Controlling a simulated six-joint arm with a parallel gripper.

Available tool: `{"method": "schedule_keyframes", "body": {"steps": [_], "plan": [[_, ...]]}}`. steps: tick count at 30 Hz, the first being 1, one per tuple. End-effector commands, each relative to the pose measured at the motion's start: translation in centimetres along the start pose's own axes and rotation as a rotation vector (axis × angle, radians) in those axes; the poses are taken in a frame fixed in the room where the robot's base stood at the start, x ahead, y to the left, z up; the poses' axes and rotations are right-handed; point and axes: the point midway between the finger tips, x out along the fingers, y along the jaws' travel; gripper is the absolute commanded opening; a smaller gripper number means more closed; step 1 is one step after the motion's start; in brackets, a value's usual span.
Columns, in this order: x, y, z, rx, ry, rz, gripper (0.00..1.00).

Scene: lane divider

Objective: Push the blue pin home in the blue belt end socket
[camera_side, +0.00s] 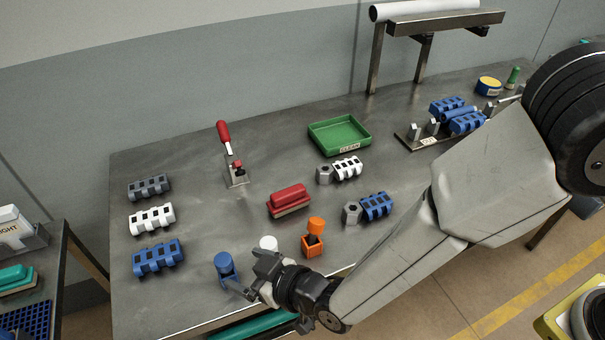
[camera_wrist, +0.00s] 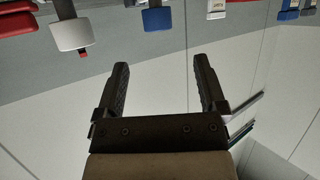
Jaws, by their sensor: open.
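My gripper (camera_side: 245,280) is at the front edge of the table, its jaws apart; the wrist view (camera_wrist: 162,68) shows nothing between its fingers. A blue capped cylinder, probably the blue pin (camera_side: 225,263), stands just left of my gripper. A blue capped piece (camera_wrist: 158,18) shows beyond the fingertips in the wrist view. A blue belt piece (camera_side: 377,206) lies right of centre, with a grey hexagonal end piece (camera_side: 352,213) at its left end. Another blue belt piece (camera_side: 158,258) lies at the left. I cannot tell which end holds the named socket, nor how deep the pin sits.
A white-capped piece (camera_side: 268,243) and an orange block with an orange cap (camera_side: 314,238) stand near my gripper. A red block (camera_side: 289,197), a red-handled clamp (camera_side: 235,170) and a green tray (camera_side: 340,133) are farther back. A fixture (camera_side: 428,141) stands at right.

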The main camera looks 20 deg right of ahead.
Motion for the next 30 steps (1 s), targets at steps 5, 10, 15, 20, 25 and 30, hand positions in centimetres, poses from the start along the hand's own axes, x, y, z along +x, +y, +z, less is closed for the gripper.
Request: {"method": "schedule_keyframes", "body": {"steps": [5, 10, 15, 20, 25, 30], "plan": [[0.7, 0.0, 1.6, 0.001, 0.001, 0.0, 0.9], [0.8, 0.0, 1.7, 0.001, 0.002, 0.0, 0.9], [1.3, 0.0, 1.8, 0.001, 0.001, 0.0, 0.9], [2.4, 0.0, 1.7, 0.001, 0.002, 0.0, 0.9], [3.3, 0.0, 1.7, 0.001, 0.001, 0.0, 0.9], [3.4, 0.0, 1.7, 0.0, 0.001, 0.0, 0.9]]}}
